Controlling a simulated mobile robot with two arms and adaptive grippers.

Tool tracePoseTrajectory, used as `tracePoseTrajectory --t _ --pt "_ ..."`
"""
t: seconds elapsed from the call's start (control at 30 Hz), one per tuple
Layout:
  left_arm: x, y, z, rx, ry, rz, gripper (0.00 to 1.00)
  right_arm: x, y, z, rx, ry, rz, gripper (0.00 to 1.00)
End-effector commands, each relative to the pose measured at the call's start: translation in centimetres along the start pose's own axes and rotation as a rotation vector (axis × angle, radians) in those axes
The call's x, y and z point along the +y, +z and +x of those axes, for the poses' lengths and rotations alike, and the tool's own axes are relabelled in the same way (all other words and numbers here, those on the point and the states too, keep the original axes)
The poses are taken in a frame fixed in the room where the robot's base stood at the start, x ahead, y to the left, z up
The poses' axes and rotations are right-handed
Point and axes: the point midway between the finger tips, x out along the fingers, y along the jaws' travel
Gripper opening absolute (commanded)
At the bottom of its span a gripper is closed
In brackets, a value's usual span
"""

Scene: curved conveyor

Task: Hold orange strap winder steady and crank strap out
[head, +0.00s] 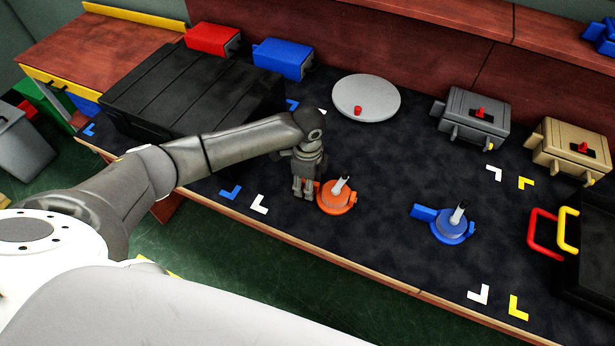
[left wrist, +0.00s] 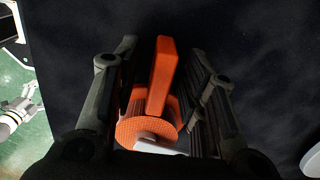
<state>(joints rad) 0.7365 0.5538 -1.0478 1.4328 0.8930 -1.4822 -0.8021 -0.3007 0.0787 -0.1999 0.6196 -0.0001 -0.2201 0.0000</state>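The orange strap winder (head: 336,197) stands on the dark table mat near the front edge, with a grey crank post on top. My left gripper (head: 304,187) points down at its left side. In the left wrist view, the winder's upright orange block (left wrist: 161,78) lies between the two fingers (left wrist: 168,85), with its round orange body (left wrist: 148,128) and part of the grey crank below. The fingers look spread around the block, with narrow dark gaps, and I cannot make out firm contact. No pulled-out strap is discernible.
A blue winder (head: 452,226) with a grey post stands to the right. A grey disc (head: 366,98) with a red knob lies behind. Grey (head: 473,118) and tan (head: 573,148) boxes stand at the back right. A large black case (head: 185,85) is at left. The mat between the winders is clear.

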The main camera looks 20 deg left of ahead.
Motion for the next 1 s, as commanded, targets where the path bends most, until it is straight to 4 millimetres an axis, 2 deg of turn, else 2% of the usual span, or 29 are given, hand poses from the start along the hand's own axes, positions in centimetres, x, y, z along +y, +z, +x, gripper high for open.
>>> tracePoseTrajectory --t 0.17,0.2,0.5,0.6,0.63,0.7,0.73,1.0 --pt "0.01 0.00 0.02 0.000 0.000 0.000 0.39 0.14 0.01 0.00 0.000 0.002 -0.001 0.82" --pt "0.01 0.00 0.02 0.000 0.000 0.000 0.37 0.16 0.01 0.00 0.000 0.002 -0.001 0.82" --pt "0.00 0.01 0.00 0.000 0.000 0.000 0.00 0.21 -0.01 0.00 0.000 0.002 -0.001 0.82" --pt "0.00 0.01 -0.01 0.000 0.000 0.000 0.00 0.21 -0.02 0.00 0.001 0.002 -0.001 0.82" --pt "0.00 0.01 -0.01 0.000 0.000 0.000 0.10 0.21 -0.02 0.00 0.001 0.002 -0.001 0.82" --pt "0.00 0.02 -0.01 0.000 0.000 0.000 0.01 0.21 -0.03 0.00 0.001 0.002 -0.001 0.82" --pt "0.00 0.02 -0.01 0.000 0.000 0.000 0.00 0.21 -0.03 0.00 0.001 0.002 -0.001 0.82" --pt "0.00 0.02 -0.02 0.000 0.000 0.000 0.00 0.20 -0.05 0.00 0.001 0.002 -0.001 0.82"
